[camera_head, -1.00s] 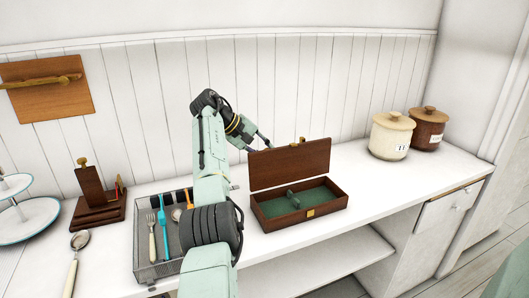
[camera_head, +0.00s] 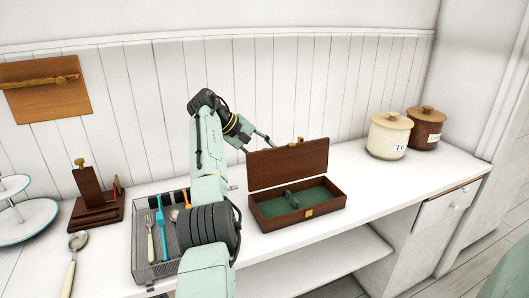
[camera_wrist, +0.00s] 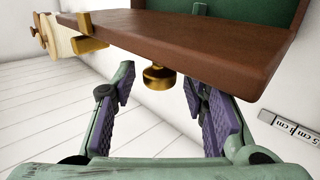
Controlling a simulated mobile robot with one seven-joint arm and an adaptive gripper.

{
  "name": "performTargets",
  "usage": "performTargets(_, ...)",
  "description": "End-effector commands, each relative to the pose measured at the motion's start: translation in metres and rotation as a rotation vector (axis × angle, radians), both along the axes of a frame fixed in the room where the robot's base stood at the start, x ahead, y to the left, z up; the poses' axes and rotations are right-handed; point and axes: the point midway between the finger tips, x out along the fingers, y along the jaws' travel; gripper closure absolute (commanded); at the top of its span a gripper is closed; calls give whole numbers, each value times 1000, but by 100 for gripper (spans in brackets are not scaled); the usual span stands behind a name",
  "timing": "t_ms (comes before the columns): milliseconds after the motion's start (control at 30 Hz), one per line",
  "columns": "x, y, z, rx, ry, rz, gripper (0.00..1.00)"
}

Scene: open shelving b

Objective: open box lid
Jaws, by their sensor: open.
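The wooden box (camera_head: 283,222) stands on the white counter with its lid (camera_head: 289,165) raised roughly upright at the back. Its inside is green, with a small divider, and a brass plate is on the front. My gripper (camera_head: 262,140) reaches in behind the lid's upper left, partly hidden by my arm. In the wrist view, the brown lid (camera_wrist: 190,38) spans the top, with a round brass knob (camera_wrist: 160,77) on it. My gripper (camera_wrist: 157,92) is open, its purple-padded fingers on either side of the knob and apart from it.
A wire tray (camera_head: 152,272) of cutlery sits left of the box, beside my arm. A cream jar (camera_head: 389,138) and a brown jar (camera_head: 427,128) stand at the right. A spoon (camera_head: 75,260) lies at the left. The counter between box and jars is clear.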

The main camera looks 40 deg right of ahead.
Motion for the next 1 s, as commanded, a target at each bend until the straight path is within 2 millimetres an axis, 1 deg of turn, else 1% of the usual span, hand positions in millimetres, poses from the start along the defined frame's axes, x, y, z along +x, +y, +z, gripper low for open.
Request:
performTargets(300,13,33,36,-1,-3,3,60)
performTargets(433,18,44,47,-1,-2,2,60)
performTargets(600,19,48,51,-1,0,1,60)
performTargets(1000,19,48,51,-1,-1,1,60)
